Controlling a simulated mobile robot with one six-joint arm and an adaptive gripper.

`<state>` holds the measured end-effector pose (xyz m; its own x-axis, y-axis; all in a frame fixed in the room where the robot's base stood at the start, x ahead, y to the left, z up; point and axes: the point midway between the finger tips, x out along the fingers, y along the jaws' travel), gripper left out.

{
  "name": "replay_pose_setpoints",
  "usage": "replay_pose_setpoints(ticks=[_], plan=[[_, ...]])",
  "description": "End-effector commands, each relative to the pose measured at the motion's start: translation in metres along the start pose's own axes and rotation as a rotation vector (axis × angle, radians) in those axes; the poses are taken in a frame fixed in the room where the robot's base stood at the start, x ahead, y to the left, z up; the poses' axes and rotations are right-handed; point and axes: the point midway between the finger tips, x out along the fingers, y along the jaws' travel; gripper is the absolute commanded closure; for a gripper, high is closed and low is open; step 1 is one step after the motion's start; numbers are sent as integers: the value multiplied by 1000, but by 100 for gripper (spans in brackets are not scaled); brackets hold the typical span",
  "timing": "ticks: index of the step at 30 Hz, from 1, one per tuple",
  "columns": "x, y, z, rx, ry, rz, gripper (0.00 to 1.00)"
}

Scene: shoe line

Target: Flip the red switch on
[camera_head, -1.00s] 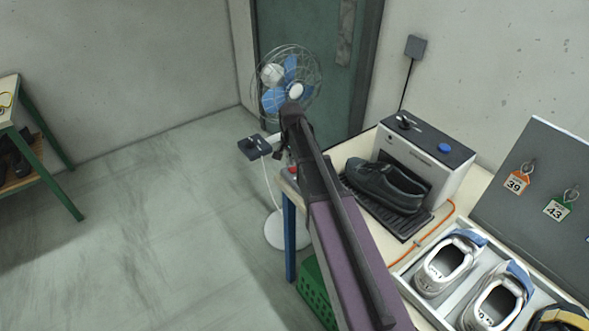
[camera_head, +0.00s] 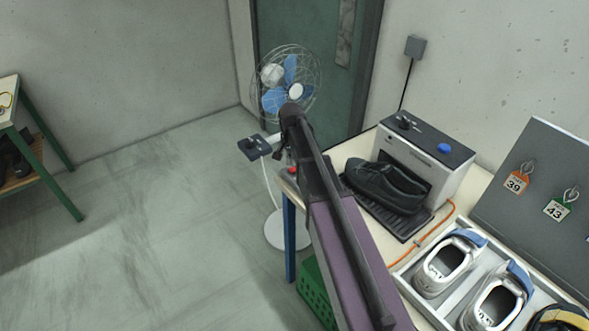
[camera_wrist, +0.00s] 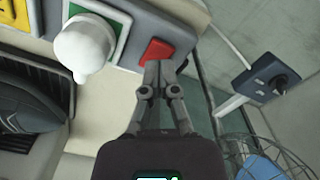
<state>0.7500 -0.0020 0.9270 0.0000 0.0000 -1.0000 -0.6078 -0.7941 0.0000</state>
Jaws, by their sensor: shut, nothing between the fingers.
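The red switch (camera_wrist: 156,51) is a red rocker in a dark panel on the edge of the bench, in the upper middle of the wrist view. A small red patch of it also shows beside my arm in the head view (camera_head: 292,170). My gripper (camera_wrist: 160,66) is shut and empty. Its fingertips are right at the lower edge of the switch and overlap it in the picture; I cannot tell whether they touch. In the head view my arm largely hides the gripper.
A white knob (camera_wrist: 84,45) on a green plate sits beside the switch. A dark control box (camera_wrist: 268,78) and a fan (camera_head: 287,84) stand beyond the bench edge. A black shoe (camera_head: 385,186) lies before a machine (camera_head: 428,155).

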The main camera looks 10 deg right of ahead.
Motion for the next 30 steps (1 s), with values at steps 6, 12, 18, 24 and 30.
replay_pose_setpoints(ticks=[6, 12, 18, 24, 30], plan=[[2, 0, 0, 0, 0, 0, 100], [4, 0, 0, 0, 0, 0, 100], [7, 0, 0, 0, 0, 0, 100], [9, 0, 0, 0, 0, 0, 100], [11, 0, 0, 0, 0, 0, 100]])
